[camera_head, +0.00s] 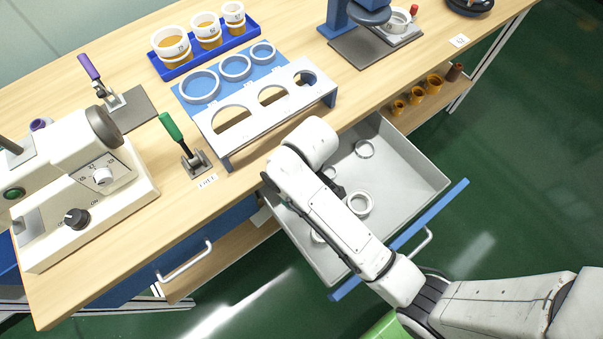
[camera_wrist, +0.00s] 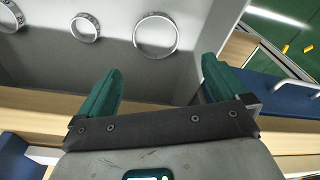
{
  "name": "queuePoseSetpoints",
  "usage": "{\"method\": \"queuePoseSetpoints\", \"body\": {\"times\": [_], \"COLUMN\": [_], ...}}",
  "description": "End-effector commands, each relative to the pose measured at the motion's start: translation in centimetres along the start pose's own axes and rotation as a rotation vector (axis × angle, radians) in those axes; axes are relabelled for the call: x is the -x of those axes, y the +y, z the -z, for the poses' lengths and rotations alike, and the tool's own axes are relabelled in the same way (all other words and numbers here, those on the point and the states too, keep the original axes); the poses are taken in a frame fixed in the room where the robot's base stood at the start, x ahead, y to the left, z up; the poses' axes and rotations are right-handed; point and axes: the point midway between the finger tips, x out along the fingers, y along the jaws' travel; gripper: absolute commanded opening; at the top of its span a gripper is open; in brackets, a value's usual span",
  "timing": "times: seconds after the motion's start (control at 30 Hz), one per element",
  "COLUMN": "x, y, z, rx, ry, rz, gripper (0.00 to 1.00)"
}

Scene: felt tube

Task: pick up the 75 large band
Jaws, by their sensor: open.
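Several pale bands lie in the open grey drawer. The largest in the wrist view is a ring (camera_wrist: 157,57), lying beyond my fingers and between their lines; I cannot read a 75 on it. A smaller band (camera_wrist: 84,38) with dark marks lies to its left, and another band (camera_wrist: 11,15) is cut by the left edge. In the head view, one band (camera_head: 360,214) lies beside my arm and another (camera_head: 364,156) lies farther back. My gripper (camera_wrist: 160,92) has two teal fingers spread apart with nothing between them. In the head view my arm hides it.
The drawer (camera_head: 410,160) has raised walls and a blue front. The wooden worktop (camera_head: 300,45) overhangs its back. On it stand a ring holder (camera_head: 240,120), a blue tray (camera_head: 213,62) of cups, a green-handled clamp (camera_head: 185,145) and a white machine (camera_head: 80,190).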

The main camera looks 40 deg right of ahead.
Motion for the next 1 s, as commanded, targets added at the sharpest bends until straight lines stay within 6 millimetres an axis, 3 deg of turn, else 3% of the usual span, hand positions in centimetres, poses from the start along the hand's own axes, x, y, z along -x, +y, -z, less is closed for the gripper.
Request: {"method": "queuePoseSetpoints", "body": {"times": [0.3,0.57,0.83,1.0], "x": [-4.4,-6.2,-9.9,-10.7], "y": [0.0,0.1,0.4,0.4], "z": [-0.1,-0.2,-0.5,-0.4], "rx": [0.0,0.0,0.001,0.0], "ry": [-0.003,-0.002,-0.003,-0.001], "rz": [0.001,0.001,0.001,0.0], "gripper": [1.0,1.0,1.0,1.0]}}
